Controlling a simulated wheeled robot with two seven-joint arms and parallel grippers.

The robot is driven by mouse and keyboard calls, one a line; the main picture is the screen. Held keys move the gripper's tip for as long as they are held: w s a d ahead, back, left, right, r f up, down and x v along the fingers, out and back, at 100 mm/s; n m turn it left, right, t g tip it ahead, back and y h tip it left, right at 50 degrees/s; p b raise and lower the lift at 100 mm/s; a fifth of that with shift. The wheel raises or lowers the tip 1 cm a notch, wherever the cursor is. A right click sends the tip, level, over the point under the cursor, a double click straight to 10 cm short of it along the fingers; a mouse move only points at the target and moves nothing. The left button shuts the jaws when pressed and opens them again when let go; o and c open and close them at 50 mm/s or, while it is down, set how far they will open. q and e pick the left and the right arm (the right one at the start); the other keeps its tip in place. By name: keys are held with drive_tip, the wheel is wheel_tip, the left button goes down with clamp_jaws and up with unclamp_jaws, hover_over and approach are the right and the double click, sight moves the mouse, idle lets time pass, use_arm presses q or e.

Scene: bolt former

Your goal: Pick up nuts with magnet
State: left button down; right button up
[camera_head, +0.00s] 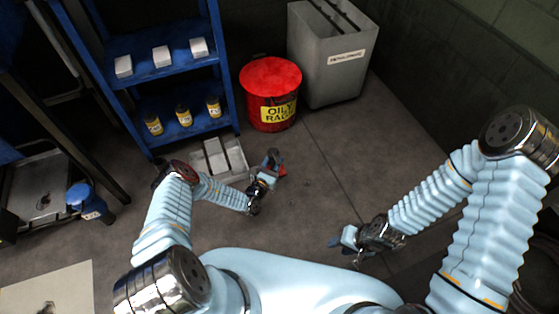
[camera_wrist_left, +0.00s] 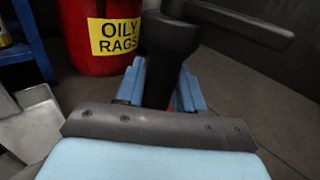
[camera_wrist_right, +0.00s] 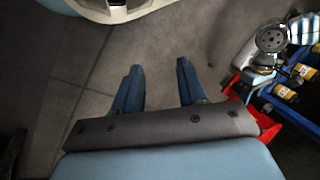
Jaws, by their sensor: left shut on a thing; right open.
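My left gripper (camera_head: 264,180) is shut on a black tool with a handle, likely the magnet (camera_head: 273,158), with a red part at its lower end. In the left wrist view the black magnet (camera_wrist_left: 168,55) stands between the blue fingers of my left gripper (camera_wrist_left: 160,90), its handle reaching right. My right gripper (camera_head: 341,243) is open and empty, low over the floor at the right. In the right wrist view the fingers of my right gripper (camera_wrist_right: 157,75) are apart with bare floor between them. I cannot make out any nuts clearly.
A grey metal tray (camera_head: 239,158) lies on the floor left of the magnet, by the blue shelf (camera_head: 133,47). A red oily-rags can (camera_head: 271,78) and a grey bin (camera_head: 331,65) stand behind. The floor (camera_head: 325,165) between the arms looks clear.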

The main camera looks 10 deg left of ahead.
use_arm(q)
drive_tip(key=shift+f+b, duration=4)
drive_tip(key=shift+f, duration=0.55)
drive_tip(key=shift+r, duration=0.2)
drive_tip(key=shift+r+p, duration=3.55)
drive_tip(key=shift+r, duration=0.35)
